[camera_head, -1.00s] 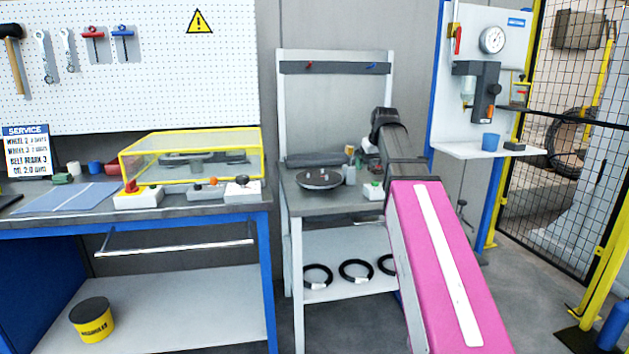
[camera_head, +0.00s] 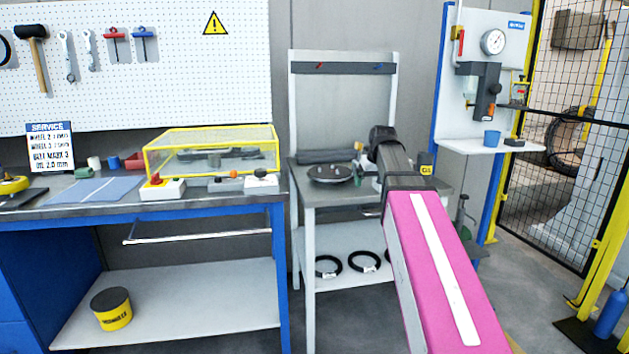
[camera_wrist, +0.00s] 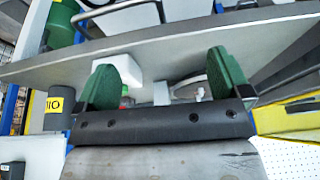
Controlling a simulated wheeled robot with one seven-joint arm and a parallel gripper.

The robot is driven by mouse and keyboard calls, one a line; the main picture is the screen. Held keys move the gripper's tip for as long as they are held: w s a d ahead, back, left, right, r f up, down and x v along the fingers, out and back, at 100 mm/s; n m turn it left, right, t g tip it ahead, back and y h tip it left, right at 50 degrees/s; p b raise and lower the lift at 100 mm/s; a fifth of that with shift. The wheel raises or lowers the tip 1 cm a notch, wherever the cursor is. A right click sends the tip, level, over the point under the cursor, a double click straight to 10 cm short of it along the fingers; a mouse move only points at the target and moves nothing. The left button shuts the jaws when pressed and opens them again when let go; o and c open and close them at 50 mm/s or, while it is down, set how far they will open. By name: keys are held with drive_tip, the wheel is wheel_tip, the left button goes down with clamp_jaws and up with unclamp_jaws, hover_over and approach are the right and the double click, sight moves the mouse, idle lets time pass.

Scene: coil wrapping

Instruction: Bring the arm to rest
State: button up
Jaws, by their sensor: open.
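My gripper (camera_wrist: 165,84) shows in the wrist view as two green fingers set wide apart, with nothing between them. Behind the fingers is a pale bench surface with a white box (camera_wrist: 128,68) and a partly hidden round part. In the head view my pink arm reaches over the right side of the small grey bench (camera_head: 330,190). Its dark wrist end is bent down beside the black turntable (camera_head: 330,174). My fingers are mostly hidden there, so I cannot tell their clearance from the bench.
A dark item with a yellow label (camera_head: 426,168) shows just right of my wrist. Black coils (camera_head: 362,261) lie on the lower shelf. The yellow-framed clear cover (camera_head: 210,150) stands on the left workbench. A wall panel with a gauge (camera_head: 493,41) and a mesh fence are right.

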drive_tip(key=s+f+g, duration=0.1)
drive_tip(key=s+f, duration=0.6)
drive_tip(key=f, duration=0.5)
drive_tip(key=s+f+m+g, duration=0.1)
drive_tip(key=s+f, duration=0.6)
drive_tip(key=f, duration=0.5)
drive_tip(key=s+f+m+g, duration=0.1)
drive_tip(key=s+f, duration=0.6)
drive_tip(key=f, duration=0.5)
drive_tip(key=shift+a+f+g+h, duration=0.3)
drive_tip(key=shift+a+g+h, duration=0.1)
